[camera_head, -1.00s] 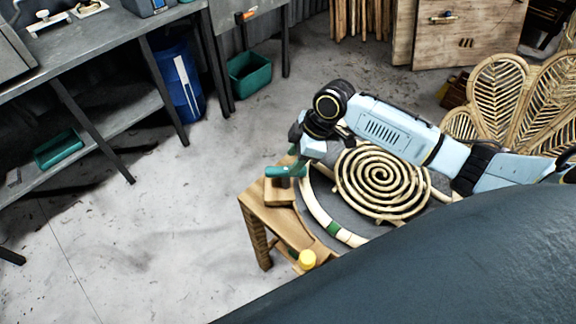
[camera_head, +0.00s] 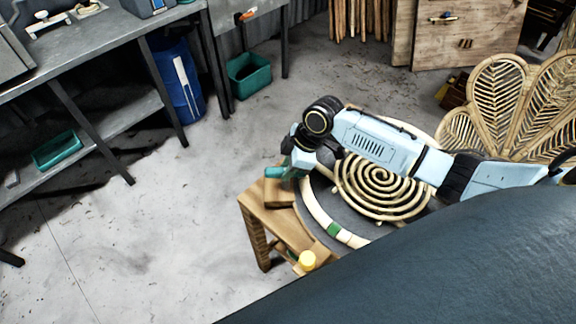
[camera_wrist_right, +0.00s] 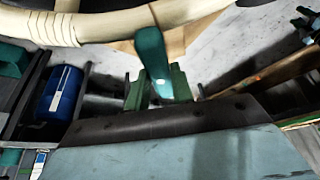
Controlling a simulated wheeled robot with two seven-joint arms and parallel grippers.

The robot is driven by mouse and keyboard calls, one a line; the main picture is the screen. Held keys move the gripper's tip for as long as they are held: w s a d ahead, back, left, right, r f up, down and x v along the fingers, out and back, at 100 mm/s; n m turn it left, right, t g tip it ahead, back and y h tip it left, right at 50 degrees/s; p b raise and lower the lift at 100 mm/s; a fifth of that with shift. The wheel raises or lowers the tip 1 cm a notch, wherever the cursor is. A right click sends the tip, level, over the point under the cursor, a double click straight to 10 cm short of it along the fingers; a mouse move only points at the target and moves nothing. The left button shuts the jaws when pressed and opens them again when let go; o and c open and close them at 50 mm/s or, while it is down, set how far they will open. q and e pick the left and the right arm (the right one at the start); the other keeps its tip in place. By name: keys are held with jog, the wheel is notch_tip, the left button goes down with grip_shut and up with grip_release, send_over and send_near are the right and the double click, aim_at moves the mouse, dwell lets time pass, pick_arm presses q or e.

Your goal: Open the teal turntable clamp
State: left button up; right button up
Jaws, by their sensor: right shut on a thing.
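The teal turntable clamp (camera_head: 274,172) sits on a wooden block at the left edge of the round turntable (camera_head: 310,200). My right gripper (camera_head: 287,168) is at the clamp and hides part of it in the head view. In the right wrist view, the clamp's teal lever (camera_wrist_right: 150,58) stands up between the two green fingers of my right gripper (camera_wrist_right: 158,90), which is shut on it. My left gripper is not in view.
A rattan spiral (camera_head: 382,180) lies on the turntable beneath my right forearm. A yellow knob (camera_head: 307,260) is at the wooden stand's front. Petal-shaped rattan panels (camera_head: 500,105) stand at the right. The floor left of the stand (camera_head: 150,230) is clear.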

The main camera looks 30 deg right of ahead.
jog(key=shift+n, duration=0.3)
jog(key=n, duration=0.1)
jog(key=n+g, duration=0.1)
jog(key=n, duration=0.1)
jog(key=shift+w+n+g+y+b, duration=0.25)
jog(key=shift+n+g+y+b, duration=0.05)
jog(key=n+g+b, duration=0.1)
jog(key=n, duration=0.2)
jog(key=shift+n, duration=0.3)
jog(key=n+g+b, duration=0.1)
jog(key=n, duration=0.1)
jog(key=n+g+h+b, duration=0.1)
jog(key=n, duration=0.2)
jog(key=shift+w+a+b, duration=0.1)
jog(key=shift+w+b, duration=0.05)
jog(key=shift+b, duration=0.2)
jog(key=n, duration=0.2)
jog(key=n+g+h+b, duration=0.1)
jog(key=n, duration=0.2)
jog(key=shift+a+h, duration=0.1)
jog(key=shift+h, duration=0.2)
jog(key=o, duration=1)
